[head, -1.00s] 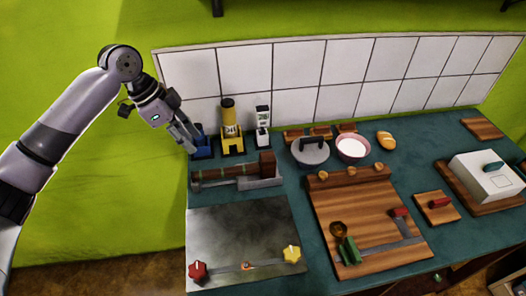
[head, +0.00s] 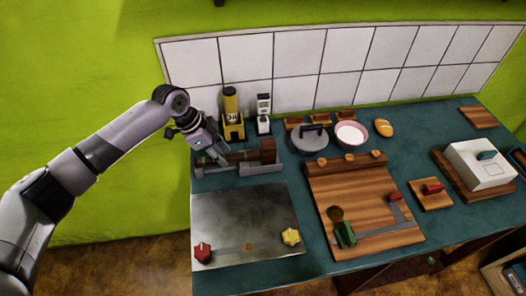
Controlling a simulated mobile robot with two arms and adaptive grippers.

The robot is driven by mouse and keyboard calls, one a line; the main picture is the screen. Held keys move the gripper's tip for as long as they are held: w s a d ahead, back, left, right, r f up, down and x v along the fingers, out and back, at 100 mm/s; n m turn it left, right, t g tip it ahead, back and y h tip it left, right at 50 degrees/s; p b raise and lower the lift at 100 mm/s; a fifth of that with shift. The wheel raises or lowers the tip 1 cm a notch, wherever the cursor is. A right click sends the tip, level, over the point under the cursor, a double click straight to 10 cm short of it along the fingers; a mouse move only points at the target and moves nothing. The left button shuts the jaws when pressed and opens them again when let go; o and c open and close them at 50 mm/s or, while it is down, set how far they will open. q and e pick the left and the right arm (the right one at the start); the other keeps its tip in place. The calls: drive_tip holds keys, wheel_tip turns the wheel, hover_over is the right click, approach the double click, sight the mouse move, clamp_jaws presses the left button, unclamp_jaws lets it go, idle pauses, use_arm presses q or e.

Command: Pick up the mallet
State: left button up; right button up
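The mallet (head: 268,150) lies on its side in a grey holder (head: 262,169) behind the metal plate. Its brown block head is at the right and its handle runs to the left. My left gripper (head: 217,162) is over the left part of the handle, its fingers angled down to the right. The fingers and wrist hide part of the handle. I cannot tell whether they touch it or how far apart they are. My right gripper is not in view.
A yellow bottle holder (head: 232,130) and a white box-like item (head: 264,115) stand behind the mallet. A grey lidded pot (head: 309,140) and a pink bowl (head: 351,134) are to the right. The metal plate (head: 245,220) with red and yellow knobs lies in front.

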sight(224, 156)
use_arm(q)
drive_tip(key=shift+p+x, duration=0.4)
drive_tip(key=shift+x, duration=1.55)
drive_tip(key=shift+w, duration=0.1)
drive_tip(key=shift+c, duration=0.5)
clamp_jaws()
drive_tip(key=shift+w+r, duration=0.1)
drive_tip(key=shift+r, duration=0.05)
